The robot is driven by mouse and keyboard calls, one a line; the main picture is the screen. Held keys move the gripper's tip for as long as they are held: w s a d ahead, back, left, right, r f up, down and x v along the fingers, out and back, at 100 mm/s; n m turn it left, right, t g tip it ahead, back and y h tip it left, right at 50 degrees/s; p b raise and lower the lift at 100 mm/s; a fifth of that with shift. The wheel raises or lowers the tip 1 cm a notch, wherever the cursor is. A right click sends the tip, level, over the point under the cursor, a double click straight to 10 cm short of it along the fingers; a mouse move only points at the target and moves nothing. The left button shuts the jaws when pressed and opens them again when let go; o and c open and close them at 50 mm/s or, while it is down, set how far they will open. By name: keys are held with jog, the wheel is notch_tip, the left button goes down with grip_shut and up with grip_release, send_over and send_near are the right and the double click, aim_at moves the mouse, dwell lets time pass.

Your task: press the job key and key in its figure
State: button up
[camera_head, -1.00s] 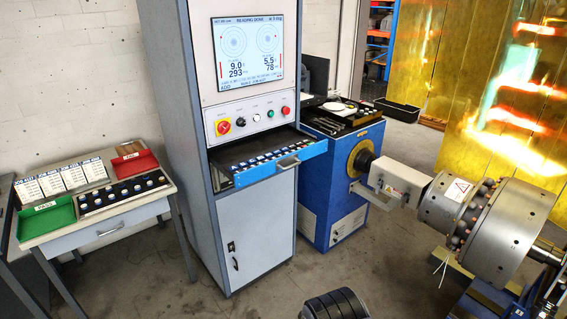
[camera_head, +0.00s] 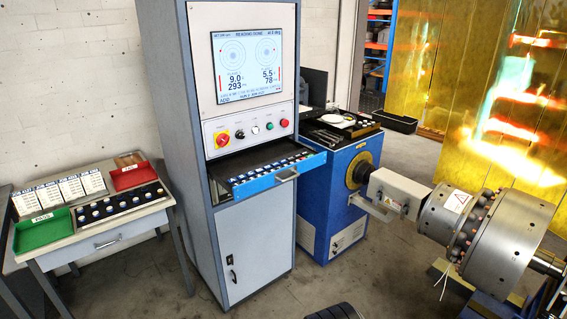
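The tall grey cabinet (camera_head: 246,232) stands in the middle of the head view. Its screen (camera_head: 246,66) reads "READING DONE" with two polar dials and the figures 9.0, 293, 5.5 and 78. Below it is a panel (camera_head: 254,131) with a red and yellow switch and several round buttons. An open blue drawer (camera_head: 265,184) holds a keypad (camera_head: 268,170) with rows of light and blue keys. The key legends are too small to read, so I cannot tell which is the job key. My gripper is not in view.
At left a small table holds a green tray (camera_head: 43,232), a red tray (camera_head: 133,176), cards (camera_head: 62,191) and a black rack (camera_head: 113,209). At right a large steel rotor (camera_head: 506,232) sits by the blue machine (camera_head: 337,198). Floor between is mostly clear.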

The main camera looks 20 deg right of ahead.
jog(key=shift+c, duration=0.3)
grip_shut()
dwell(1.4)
